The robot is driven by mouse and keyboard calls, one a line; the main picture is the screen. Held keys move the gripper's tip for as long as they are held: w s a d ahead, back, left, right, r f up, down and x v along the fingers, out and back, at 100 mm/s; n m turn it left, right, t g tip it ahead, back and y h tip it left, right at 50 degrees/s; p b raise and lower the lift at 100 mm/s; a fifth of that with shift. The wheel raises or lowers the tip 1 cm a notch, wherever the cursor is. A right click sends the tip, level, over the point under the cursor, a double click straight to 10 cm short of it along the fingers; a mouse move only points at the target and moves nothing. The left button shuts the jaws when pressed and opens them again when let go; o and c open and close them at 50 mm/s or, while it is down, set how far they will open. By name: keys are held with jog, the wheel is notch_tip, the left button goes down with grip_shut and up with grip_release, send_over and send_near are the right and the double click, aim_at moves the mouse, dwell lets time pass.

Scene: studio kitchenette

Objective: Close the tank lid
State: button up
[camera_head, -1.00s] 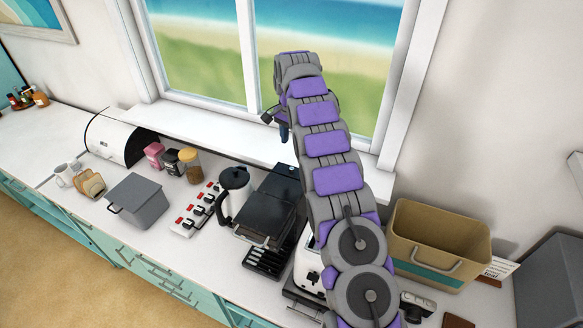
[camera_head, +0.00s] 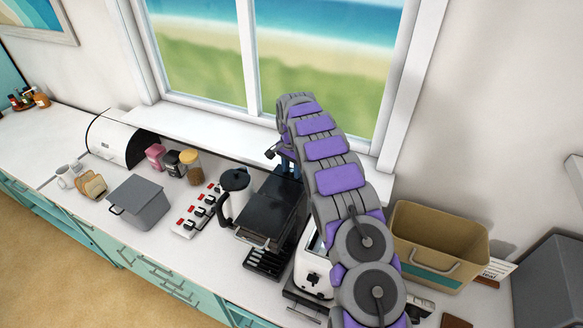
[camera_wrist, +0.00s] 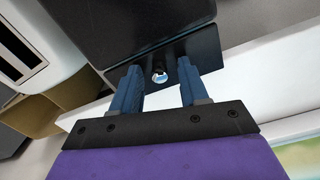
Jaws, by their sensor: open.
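The black coffee machine (camera_head: 272,208) stands on the counter below the window. Its dark top (camera_wrist: 140,22) fills the upper wrist view. A dark, glossy part at its back edge (camera_wrist: 207,48), with a small round bright spot, shows beyond my fingers; I cannot tell whether this is the tank or its lid. My gripper (camera_wrist: 159,68) is open, with two blue fingers apart and nothing between them. In the head view, my gripper is behind the machine near the window sill, mostly hidden by my arm. The lid's angle cannot be made out.
A white toaster (camera_head: 312,268) stands right of the machine, partly behind my arm. A kettle (camera_head: 234,192) and a red-switched power strip (camera_head: 198,210) are to its left. A tan bin (camera_head: 440,235) stands at the right. The window sill (camera_head: 205,125) runs close behind.

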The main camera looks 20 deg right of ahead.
grip_shut()
dwell(0.3)
jog(key=shift+b, duration=0.55)
jog(key=shift+s+a+t+h+b, duration=0.1)
jog(key=shift+t+h+b, duration=0.3)
jog(key=shift+b, duration=0.1)
grip_release()
jog(key=shift+f, duration=0.1)
